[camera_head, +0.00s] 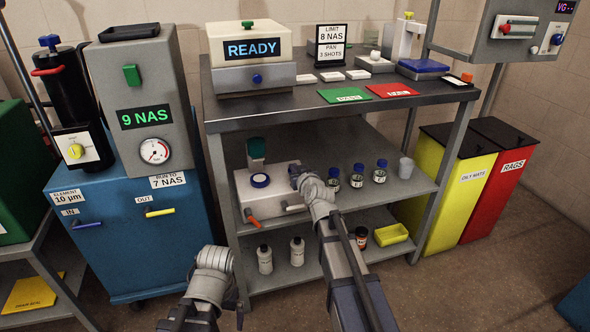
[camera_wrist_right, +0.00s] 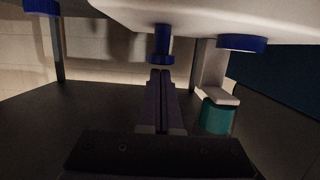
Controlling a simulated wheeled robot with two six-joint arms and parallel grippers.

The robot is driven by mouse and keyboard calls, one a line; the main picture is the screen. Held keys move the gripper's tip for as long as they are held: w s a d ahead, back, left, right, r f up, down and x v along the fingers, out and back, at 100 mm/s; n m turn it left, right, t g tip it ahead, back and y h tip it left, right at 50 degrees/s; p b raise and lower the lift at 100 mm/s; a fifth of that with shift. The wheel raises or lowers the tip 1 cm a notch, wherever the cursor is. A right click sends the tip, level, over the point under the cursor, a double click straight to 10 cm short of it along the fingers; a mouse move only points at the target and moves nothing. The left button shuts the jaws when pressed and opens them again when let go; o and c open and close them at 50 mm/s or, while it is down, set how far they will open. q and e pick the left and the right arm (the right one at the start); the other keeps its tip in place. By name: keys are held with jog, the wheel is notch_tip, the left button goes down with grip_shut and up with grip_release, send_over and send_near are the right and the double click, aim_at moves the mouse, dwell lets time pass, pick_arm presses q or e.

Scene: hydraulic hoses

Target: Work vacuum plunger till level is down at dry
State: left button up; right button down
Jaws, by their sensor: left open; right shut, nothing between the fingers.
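The vacuum unit, a white box (camera_head: 268,195), stands on the bench's middle shelf. My right gripper (camera_head: 296,172) is at the box's right end, shut and empty. In the right wrist view, which looks upside down, a blue knob on a post (camera_wrist_right: 162,46) stands out from the white box. The shut fingers (camera_wrist_right: 160,74) point at it, very near; touching cannot be told. My left gripper (camera_head: 222,275) is low in front of the bench, away from the unit. No fluid level is readable.
Several blue-capped bottles (camera_head: 357,177) stand right of the unit on the shelf. Two white bottles (camera_head: 265,259) and a yellow tray (camera_head: 391,235) are on the lower shelf. The blue cart (camera_head: 140,240) stands left, and yellow and red bins (camera_head: 458,190) right.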

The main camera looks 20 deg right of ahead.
notch_tip(320, 180, down, 4)
jog(key=b, duration=0.3)
jog(key=shift+b, duration=0.4)
jog(key=shift+r, duration=0.2)
jog(key=shift+r+p, duration=0.75)
jog(key=shift+p, duration=0.15)
notch_tip(320, 180, up, 3)
jog(key=p, duration=0.3)
jog(key=shift+r, duration=0.2)
jog(key=f+p+v, duration=0.1)
jog(key=p+v, duration=0.1)
jog(key=v, duration=0.8)
jog(key=shift+r, duration=0.1)
